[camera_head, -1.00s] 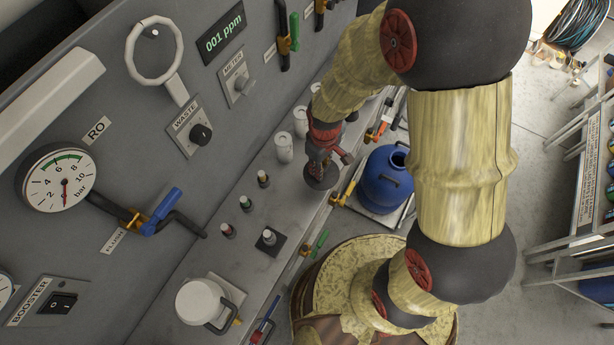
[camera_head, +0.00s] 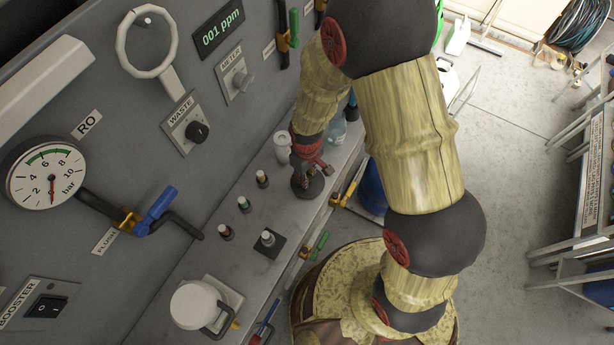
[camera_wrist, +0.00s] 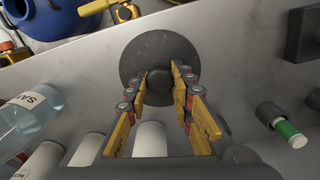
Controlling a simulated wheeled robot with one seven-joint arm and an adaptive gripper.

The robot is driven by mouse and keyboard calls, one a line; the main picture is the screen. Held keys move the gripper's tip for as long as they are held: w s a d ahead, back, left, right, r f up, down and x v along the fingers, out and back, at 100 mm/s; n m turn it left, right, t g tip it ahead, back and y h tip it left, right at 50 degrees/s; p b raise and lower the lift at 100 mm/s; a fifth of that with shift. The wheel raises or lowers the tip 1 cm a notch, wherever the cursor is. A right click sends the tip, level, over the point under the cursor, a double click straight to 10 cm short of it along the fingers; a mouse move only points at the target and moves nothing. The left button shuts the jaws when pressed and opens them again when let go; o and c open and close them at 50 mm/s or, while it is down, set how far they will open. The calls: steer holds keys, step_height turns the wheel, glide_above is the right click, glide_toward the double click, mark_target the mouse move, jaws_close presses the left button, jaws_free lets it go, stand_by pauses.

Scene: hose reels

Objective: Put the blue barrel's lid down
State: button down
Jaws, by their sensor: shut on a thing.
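The black round lid (camera_head: 300,190) is at the grey ledge, between the small labelled vials and the ledge's front edge. My gripper (camera_head: 306,166) is above it. In the wrist view, the fingers of my gripper (camera_wrist: 163,88) are shut around the knob of the lid (camera_wrist: 148,52). The lid looks level over the ledge surface; whether it touches cannot be told. The blue barrel (camera_head: 371,188) stands on the floor side, right of the ledge, mostly hidden by my arm. Part of the barrel (camera_wrist: 50,20) shows at the wrist view's top left.
Several small vials (camera_head: 262,179) stand left of the lid. A white cylinder (camera_head: 283,147) and a clear bottle (camera_head: 337,130) stand behind it. A dark square stand (camera_head: 268,243) is nearer the camera. Yellow and green valves line the ledge edge. Bare ledge lies around the lid.

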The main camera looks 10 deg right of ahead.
steer(key=shift+f, duration=0.15)
steer(key=c, duration=1.6)
jaws_free()
steer(key=shift+o, duration=0.3)
step_height(320, 180, up, 12)
steer(key=p, duration=0.3)
steer(key=shift+r, duration=0.25)
steer(key=s+d+r+m+t, duration=0.1)
steer(key=d+r+m, duration=0.15)
steer(key=r, duration=0.65)
steer(key=s+d+r+m+t, duration=0.15)
steer(key=d+r, duration=0.25)
steer(key=r, duration=0.5)
steer(key=s+d+r+m+t, duration=0.3)
steer(key=s+d+r, duration=0.2)
steer(key=s+r, duration=0.5)
steer(key=shift+d+r+m, duration=0.4)
steer(key=shift+r, duration=0.1)
